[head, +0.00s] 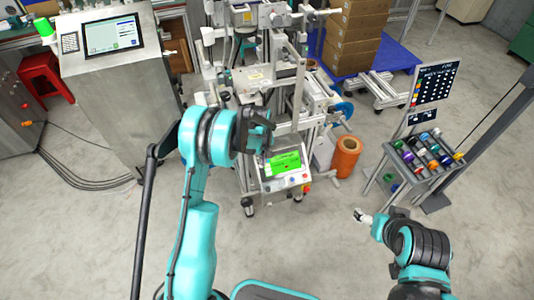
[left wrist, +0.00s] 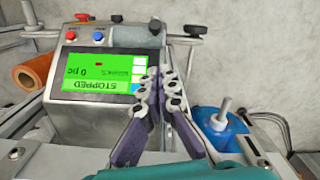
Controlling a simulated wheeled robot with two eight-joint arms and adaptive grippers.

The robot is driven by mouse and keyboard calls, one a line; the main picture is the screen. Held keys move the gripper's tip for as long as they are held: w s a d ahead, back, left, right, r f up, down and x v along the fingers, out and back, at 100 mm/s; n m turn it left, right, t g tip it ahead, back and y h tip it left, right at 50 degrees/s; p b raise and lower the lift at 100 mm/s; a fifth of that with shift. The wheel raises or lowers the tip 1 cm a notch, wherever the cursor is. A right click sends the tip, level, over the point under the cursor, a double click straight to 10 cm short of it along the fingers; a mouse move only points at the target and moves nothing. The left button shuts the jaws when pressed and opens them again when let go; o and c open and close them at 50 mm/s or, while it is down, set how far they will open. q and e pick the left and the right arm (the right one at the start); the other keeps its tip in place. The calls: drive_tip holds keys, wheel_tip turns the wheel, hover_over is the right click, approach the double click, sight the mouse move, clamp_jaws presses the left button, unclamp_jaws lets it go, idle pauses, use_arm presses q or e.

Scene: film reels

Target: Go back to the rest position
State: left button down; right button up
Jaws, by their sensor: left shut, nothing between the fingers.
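My left gripper (head: 268,138) is raised in front of the machine in the head view. In the left wrist view its fingers (left wrist: 166,78) are together, with nothing between them. Behind them, in that view, is a control box with a green screen (left wrist: 100,70) reading "STOPPED" and 0 pc. The same green screen (head: 284,162) shows in the head view just below and right of the left gripper. My right gripper (head: 360,214) is low at the right over bare floor, small and partly hidden; its fingers cannot be made out.
The metal machine frame (head: 285,95) stands close beyond the left gripper. An orange roll (head: 346,155) stands right of it. A rack of colored reels (head: 428,153) with a sign board is at the right. A steel cabinet (head: 118,90) with a screen is at the left. The floor in front is clear.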

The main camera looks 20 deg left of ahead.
use_arm(q)
drive_tip(key=shift+r, duration=0.2)
drive_tip(key=s+r+m+t, duration=0.1)
drive_tip(key=s+r, duration=0.2)
drive_tip(key=r, duration=0.3)
drive_tip(key=s+d+r+m+t, duration=0.1)
drive_tip(key=s+r+m, duration=0.15)
drive_tip(key=r, duration=0.45)
drive_tip(key=s+r+m+t, duration=0.1)
drive_tip(key=s+r, duration=0.3)
drive_tip(key=r, duration=0.2)
drive_tip(key=s+r+m+t, duration=0.2)
drive_tip(key=s, duration=0.6)
drive_tip(key=s+d+r+m+t, duration=0.1)
drive_tip(key=s+r+m+t, duration=0.1)
drive_tip(key=s, duration=0.6)
drive_tip(key=shift+s+r+m, duration=0.25)
drive_tip(key=shift+r+m, duration=0.2)
drive_tip(key=shift+m, duration=0.3)
